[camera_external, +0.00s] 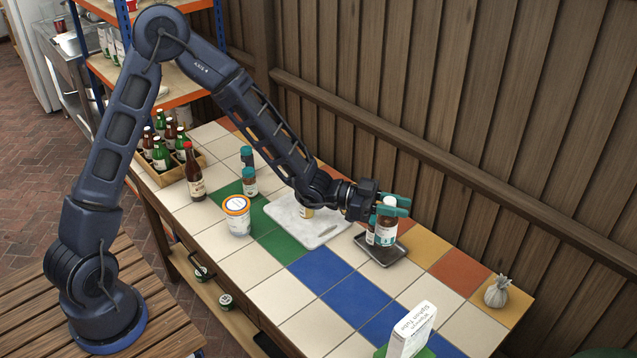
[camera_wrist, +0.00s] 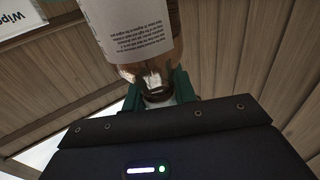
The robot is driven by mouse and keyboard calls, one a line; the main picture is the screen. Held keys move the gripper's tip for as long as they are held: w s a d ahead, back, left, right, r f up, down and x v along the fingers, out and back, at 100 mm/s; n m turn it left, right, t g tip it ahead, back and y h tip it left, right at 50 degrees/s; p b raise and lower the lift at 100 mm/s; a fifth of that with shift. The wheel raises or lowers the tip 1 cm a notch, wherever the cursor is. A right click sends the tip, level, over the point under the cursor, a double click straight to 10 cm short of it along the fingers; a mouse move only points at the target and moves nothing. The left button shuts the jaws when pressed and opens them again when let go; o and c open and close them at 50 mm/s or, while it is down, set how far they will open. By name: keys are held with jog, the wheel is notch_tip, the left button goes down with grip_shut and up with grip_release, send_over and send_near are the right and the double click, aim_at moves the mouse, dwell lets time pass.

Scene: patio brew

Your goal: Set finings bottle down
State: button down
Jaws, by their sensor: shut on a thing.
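The finings bottle (camera_external: 387,229), brown with a white label, stands upright in the jaws of my gripper (camera_external: 390,205). The teal fingers are shut on it near its top. It is over a small dark tray (camera_external: 402,251); I cannot tell whether its base touches the tray. In the wrist view the bottle (camera_wrist: 128,32) shows its printed label and brown glass shoulder between the fingers of my gripper (camera_wrist: 160,92). A second small bottle (camera_external: 371,232) is close beside it on the left, partly hidden by it.
A white cutting board (camera_external: 290,222) lies left of the tray. A white tub (camera_external: 237,216), a tall brown bottle (camera_external: 194,178) and small teal-capped bottles (camera_external: 249,183) stand farther left. Tiles between are clear.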

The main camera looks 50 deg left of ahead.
jog(key=w+d+m+g, duration=0.1)
jog(key=w+d+g, duration=0.1)
jog(key=w+d, duration=0.5)
notch_tip(320, 180, down, 20)
jog(key=shift+d+h, duration=0.3)
jog(key=shift+h, duration=0.1)
jog(key=c, duration=1.1)
grip_release()
jog(key=shift+f, duration=0.1)
jog(key=shift+w, duration=0.1)
